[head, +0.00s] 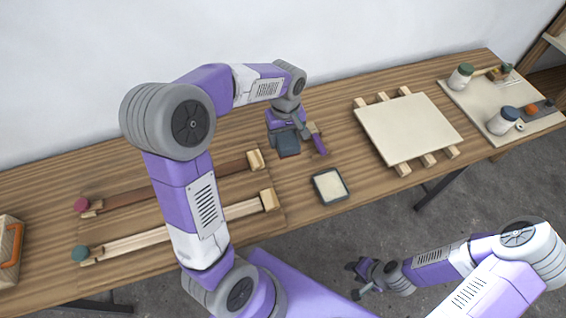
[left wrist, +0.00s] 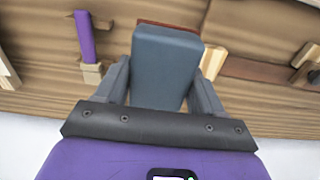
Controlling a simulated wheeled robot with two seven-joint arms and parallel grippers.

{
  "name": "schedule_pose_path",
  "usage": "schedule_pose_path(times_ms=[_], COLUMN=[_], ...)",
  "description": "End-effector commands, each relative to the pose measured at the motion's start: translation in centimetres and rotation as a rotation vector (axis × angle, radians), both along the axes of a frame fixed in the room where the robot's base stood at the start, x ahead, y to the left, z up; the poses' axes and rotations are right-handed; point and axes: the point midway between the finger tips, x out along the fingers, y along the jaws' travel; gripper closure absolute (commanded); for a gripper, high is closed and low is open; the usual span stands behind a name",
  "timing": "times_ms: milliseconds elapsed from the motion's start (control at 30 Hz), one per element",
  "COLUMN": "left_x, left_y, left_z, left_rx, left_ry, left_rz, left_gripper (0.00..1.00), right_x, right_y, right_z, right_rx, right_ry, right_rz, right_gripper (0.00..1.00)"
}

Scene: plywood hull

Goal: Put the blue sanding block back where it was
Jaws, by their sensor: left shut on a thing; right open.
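The blue sanding block (head: 287,145) is a dark blue-grey block, held at the middle of the bench toward the back. My left gripper (head: 286,130) is shut on it from behind. In the left wrist view the block (left wrist: 165,65) fills the space between the two fingers, and a reddish-brown edge shows at its far end. Whether the block touches the bench is hard to tell. A dark-rimmed square tray with a pale inside (head: 330,185) lies in front and to the right of the block. My right gripper (head: 363,277) is open and empty, low over the floor in front of the bench.
A purple-handled tool (head: 318,143) is close right of the block. Two clamped wooden strips (head: 180,229) lie left on a board. A pale panel on slats (head: 408,128) and a board with jars (head: 485,105) are to the right. Bare bench surrounds the square tray.

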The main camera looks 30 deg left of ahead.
Motion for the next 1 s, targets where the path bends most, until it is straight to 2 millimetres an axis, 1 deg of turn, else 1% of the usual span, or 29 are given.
schedule_pose_path(times_ms=[33, 100, 200, 367, 500, 600, 700, 1000], left_x=[-0.2, -0.2, -0.2, -0.2, -0.2, -0.2, -0.1, -0.1], left_y=[0.3, 0.3, 0.3, 0.3, 0.3, 0.2, 0.3, 0.3], left_z=[-1.0, -2.2, -3.7, -5.2, -7.6, -9.0, -9.6, -9.7], left_rx=[-0.001, -0.001, -0.001, -0.001, -0.002, -0.002, -0.002, -0.001], left_ry=[0.003, 0.006, 0.005, 0.003, 0.006, 0.004, 0.001, 0.001], left_rz=[0.024, 0.033, 0.03, 0.029, 0.028, 0.027, 0.026, 0.026], left_gripper=[0.6, 0.6, 0.6, 0.6, 0.6, 0.6, 0.6, 0.6], right_x=[0.0, 0.0, 0.1, 0.1, 0.1, 0.1, 0.1, 0.1], right_y=[0.0, 0.0, 0.0, 0.0, 0.0, 0.0, 0.0, 0.0], right_z=[-0.5, -0.9, -1.3, -1.6, -2.3, -2.7, -2.9, -2.9], right_rx=[0.0, 0.0, 0.0, 0.0, 0.0, 0.0, 0.0, 0.001], right_ry=[-0.001, -0.001, -0.001, -0.002, -0.002, -0.002, -0.002, -0.001], right_rz=[0.0, 0.001, 0.001, 0.0, 0.0, 0.0, 0.0, 0.001], right_gripper=[0.57, 0.57, 0.57, 0.57, 0.57, 0.57, 0.57, 0.57])
